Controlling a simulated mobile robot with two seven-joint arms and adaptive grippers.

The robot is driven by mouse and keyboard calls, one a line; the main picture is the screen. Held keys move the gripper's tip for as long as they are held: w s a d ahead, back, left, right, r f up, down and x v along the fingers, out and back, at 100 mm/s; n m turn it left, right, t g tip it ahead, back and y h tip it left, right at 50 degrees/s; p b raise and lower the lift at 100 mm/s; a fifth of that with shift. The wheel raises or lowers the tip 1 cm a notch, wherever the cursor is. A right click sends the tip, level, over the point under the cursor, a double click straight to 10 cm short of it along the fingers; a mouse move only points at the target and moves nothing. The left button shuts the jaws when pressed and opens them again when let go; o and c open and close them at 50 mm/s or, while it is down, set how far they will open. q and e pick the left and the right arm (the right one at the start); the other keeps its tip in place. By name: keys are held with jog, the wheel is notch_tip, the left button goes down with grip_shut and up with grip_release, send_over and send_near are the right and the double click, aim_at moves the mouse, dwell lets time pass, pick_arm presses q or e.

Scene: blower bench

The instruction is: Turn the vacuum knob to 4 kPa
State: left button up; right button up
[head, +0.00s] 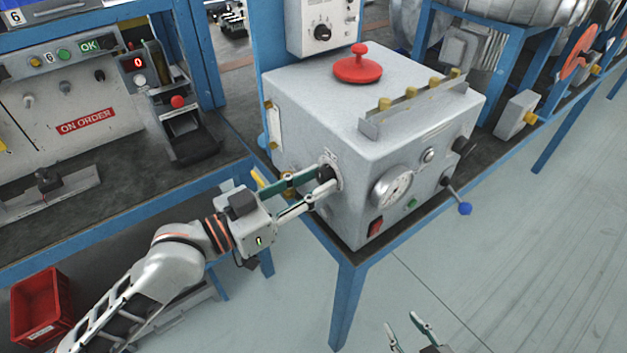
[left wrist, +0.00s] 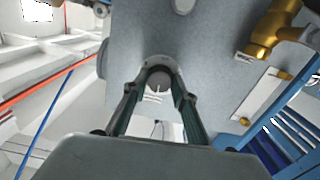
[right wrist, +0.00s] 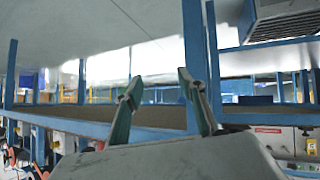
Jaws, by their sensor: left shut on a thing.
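The grey blower box (head: 310,110) stands on the blue-framed bench. The vacuum knob (left wrist: 158,82), a dark round knob with a pale pointer line, is on the box's face. My left gripper (head: 327,180) is shut on it, one finger on each side; in the left wrist view, the fingertips (left wrist: 158,76) flank it. The fingers cover much of the knob in the head view, and its scale is too small to read. A round white gauge (head: 392,187) sits to its right; its reading is unclear. My right gripper (head: 407,333) is open and empty, away from the bench.
A red mushroom-shaped part (head: 358,66) sits on top of the box. A red switch (head: 375,226) and a blue-tipped lever (head: 464,208) are on the face. A brass fitting (left wrist: 268,30) is near the knob. The floor at right is clear.

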pick_arm(q)
jog(key=shift+r+n+p, duration=0.25)
jog(key=shift+n+p, duration=0.05)
jog(key=shift+p, duration=0.1)
jog(key=shift+n+p, duration=0.3)
jog(key=shift+p, duration=0.15)
jog(key=shift+n+p, duration=1.2)
jog(key=shift+p, duration=0.05)
jog(key=shift+n+p, duration=0.4)
jog(key=shift+f+n+p, duration=0.1)
jog(key=shift+n+p, duration=0.35)
jog(key=shift+n, duration=0.15)
jog(key=shift+f+n+p, duration=0.1)
jog(key=shift+n+p, duration=0.45)
jog(key=shift+n, duration=0.25)
pick_arm(e)
notch_tip(320, 180, up, 7)
jog(key=a, duration=0.1)
jog(key=shift+f+y, duration=0.15)
jog(key=shift+y, duration=0.15)
jog(key=shift+f, duration=0.2)
pick_arm(q)
jog(key=o, duration=1.1)
pick_arm(e)
jog(key=shift+s+f, duration=0.1)
